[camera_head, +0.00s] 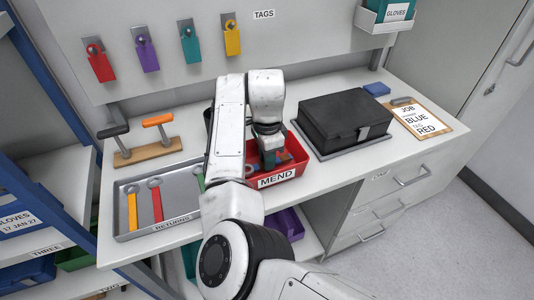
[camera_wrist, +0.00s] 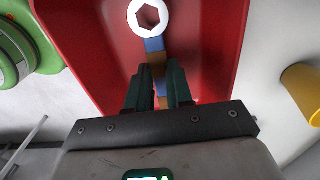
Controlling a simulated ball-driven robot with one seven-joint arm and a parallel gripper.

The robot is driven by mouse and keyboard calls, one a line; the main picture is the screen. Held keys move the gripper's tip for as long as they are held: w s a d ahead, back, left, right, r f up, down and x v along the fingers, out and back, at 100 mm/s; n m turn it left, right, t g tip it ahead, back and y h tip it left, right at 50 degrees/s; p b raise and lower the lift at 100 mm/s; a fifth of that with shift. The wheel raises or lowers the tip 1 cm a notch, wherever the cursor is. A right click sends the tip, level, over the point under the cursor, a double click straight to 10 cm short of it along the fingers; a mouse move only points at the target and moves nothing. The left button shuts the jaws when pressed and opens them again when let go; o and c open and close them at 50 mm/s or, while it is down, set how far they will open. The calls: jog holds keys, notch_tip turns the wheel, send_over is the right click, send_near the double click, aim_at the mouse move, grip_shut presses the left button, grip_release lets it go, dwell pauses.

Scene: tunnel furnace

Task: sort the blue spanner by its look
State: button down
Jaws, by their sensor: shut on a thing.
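My gripper (camera_wrist: 160,88) is shut on the blue spanner (camera_wrist: 154,45), across its handle. The spanner has a pale ring head (camera_wrist: 150,17) with a hexagonal hole, and a brown patch marks the blue handle near my fingers. The spanner is over or inside the red bin (camera_wrist: 80,45); I cannot tell whether it touches the floor of it. In the head view the bin is labelled MEND (camera_head: 278,179), and my gripper (camera_head: 268,150) reaches down into it. My arm hides part of the bin.
A grey RETURNS tray (camera_head: 180,222) left of the bin holds a yellow spanner (camera_head: 132,211) and a red spanner (camera_head: 156,203). A black case (camera_head: 345,112) stands right of the bin. A clipboard (camera_head: 420,119) reads BLUE and RED. Coloured tags (camera_head: 190,43) hang on the back panel.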

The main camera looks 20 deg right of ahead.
jog(key=shift+f, duration=0.35)
jog(key=shift+c, duration=2.3)
grip_release()
jog(key=shift+r, duration=0.15)
notch_tip(320, 180, up, 9)
jog(key=p, duration=0.8)
